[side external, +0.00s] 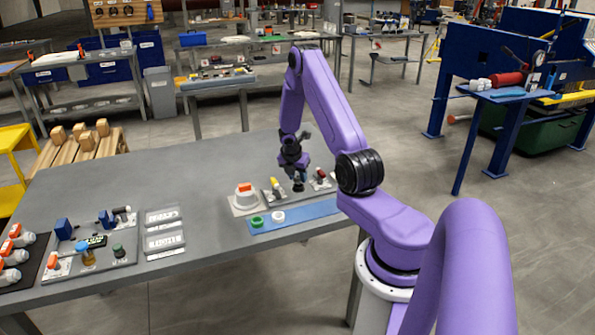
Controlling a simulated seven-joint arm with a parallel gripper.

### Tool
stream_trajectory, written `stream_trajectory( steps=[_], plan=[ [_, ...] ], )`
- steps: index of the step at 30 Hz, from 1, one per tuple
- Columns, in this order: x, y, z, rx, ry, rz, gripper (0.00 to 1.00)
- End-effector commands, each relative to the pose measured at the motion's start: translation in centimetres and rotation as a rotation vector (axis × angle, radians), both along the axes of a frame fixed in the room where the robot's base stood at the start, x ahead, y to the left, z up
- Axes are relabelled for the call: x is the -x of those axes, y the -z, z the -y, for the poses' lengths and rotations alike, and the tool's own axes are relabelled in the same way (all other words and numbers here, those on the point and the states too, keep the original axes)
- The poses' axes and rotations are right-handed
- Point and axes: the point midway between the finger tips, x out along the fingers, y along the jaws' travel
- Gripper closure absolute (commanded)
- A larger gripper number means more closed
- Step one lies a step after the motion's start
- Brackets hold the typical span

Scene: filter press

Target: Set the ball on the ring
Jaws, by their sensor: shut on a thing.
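My gripper (298,179) points down over the right part of the table, above the grey plate's front edge. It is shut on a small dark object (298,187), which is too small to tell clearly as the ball. A green ring-like piece (257,221) and a white ring-like piece (278,217) lie on the blue strip (318,211), left and in front of my gripper. No ball shows on either one. I cannot tell whether the dark object touches the plate below.
The grey plate (268,195) bears a yellow-handled part (275,186) and a red-handled part (320,176) close beside my gripper. Farther left are two labelled plates (164,240) and a fixture panel (110,252). The table's back middle is clear.

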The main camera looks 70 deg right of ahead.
Motion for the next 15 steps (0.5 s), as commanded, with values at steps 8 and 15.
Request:
stream_trajectory(
  steps=[8,15],
  plan=[
    [0.00,0.52,-0.01,-0.001,0.000,0.001,0.94],
    [0.00,0.51,-0.01,-0.001,0.000,0.001,0.94]
  ],
)
